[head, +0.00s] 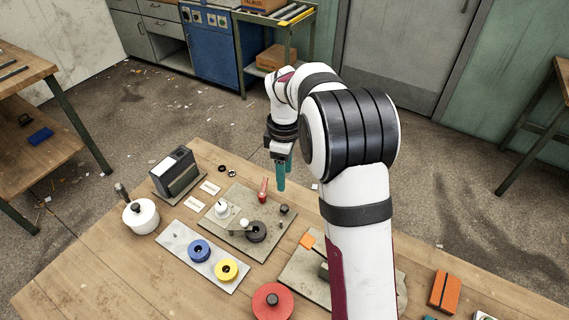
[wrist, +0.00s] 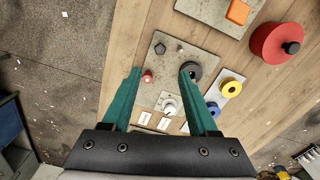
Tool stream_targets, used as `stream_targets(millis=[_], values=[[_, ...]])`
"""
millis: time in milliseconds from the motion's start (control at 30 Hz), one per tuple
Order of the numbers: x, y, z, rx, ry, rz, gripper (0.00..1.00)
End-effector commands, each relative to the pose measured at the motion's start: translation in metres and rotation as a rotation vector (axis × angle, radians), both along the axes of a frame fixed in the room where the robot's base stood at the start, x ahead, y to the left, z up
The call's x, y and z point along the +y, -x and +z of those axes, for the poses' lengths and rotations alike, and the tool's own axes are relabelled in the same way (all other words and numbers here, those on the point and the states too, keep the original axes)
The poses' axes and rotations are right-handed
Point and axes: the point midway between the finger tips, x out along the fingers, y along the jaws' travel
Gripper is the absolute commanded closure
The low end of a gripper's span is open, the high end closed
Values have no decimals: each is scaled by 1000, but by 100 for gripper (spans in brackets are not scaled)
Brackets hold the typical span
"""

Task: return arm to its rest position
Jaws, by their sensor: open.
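My gripper (head: 280,172) hangs above the far side of the wooden table in the head view, near the grey feeder board. In the wrist view its two teal fingers (wrist: 160,98) are spread apart with nothing held between them. The grey feeder board (head: 223,233) lies below, with a black ring (head: 257,232), a white knob-topped part (head: 222,209), a small dark nut (head: 284,209) and a red piece (head: 263,190) on it. My arm crosses the right half of the head view and hides part of the table.
A pale plate (head: 181,240) carries a blue spool (head: 199,250) and a yellow spool (head: 227,270). A red disc (head: 272,302), white round container (head: 140,216), dark upright device (head: 176,172) and orange block (head: 445,291) stand on the table. The air around my gripper is clear.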

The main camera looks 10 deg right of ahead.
Motion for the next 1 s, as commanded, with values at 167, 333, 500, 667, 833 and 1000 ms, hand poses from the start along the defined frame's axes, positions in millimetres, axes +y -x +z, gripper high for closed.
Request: stream_targets(millis=[167, 333, 500, 667, 833, 1000], values=[[0, 0, 27, 0, 0, 0, 40], [0, 0, 32, 0, 1, 1, 40], [0, 0, 32, 1, 0, 1, 40], [0, 1, 33, 1, 0, -6, 40], [15, 76, 76, 6, -38, -370, 40], [39, 218, 95, 63, -94, -1024, 40]])
